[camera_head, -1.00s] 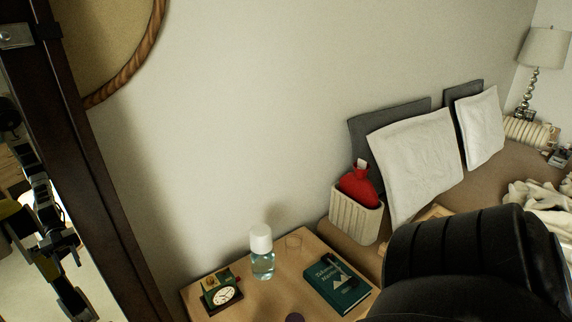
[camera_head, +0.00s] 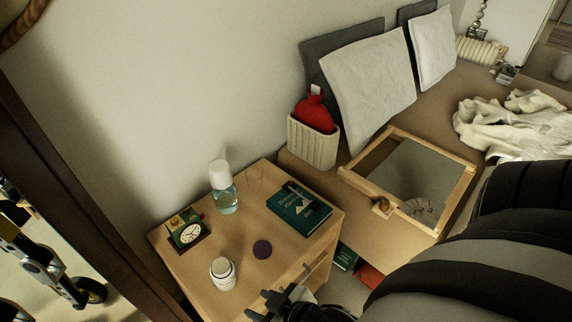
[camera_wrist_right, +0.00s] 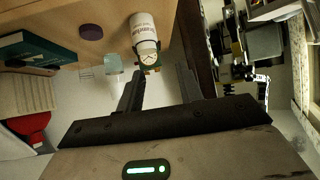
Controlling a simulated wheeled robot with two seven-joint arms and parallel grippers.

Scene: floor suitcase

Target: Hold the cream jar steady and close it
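The cream jar (camera_head: 222,272), white with printed lettering, stands upright and uncovered near the front of the nightstand. A dark purple lid (camera_head: 262,249) lies flat on the nightstand, apart from the jar and to its right. The right wrist view shows the jar (camera_wrist_right: 145,32) beyond the fingers and the lid (camera_wrist_right: 91,32) to its left. My right gripper (camera_head: 262,303) is at the nightstand's front edge, right of the jar. In the right wrist view its fingers (camera_wrist_right: 160,88) are spread with nothing between them. My left gripper is not in view.
The bed with a wooden tray (camera_head: 455,205) is at right. A dark-framed mirror (camera_head: 70,190) stands at left.

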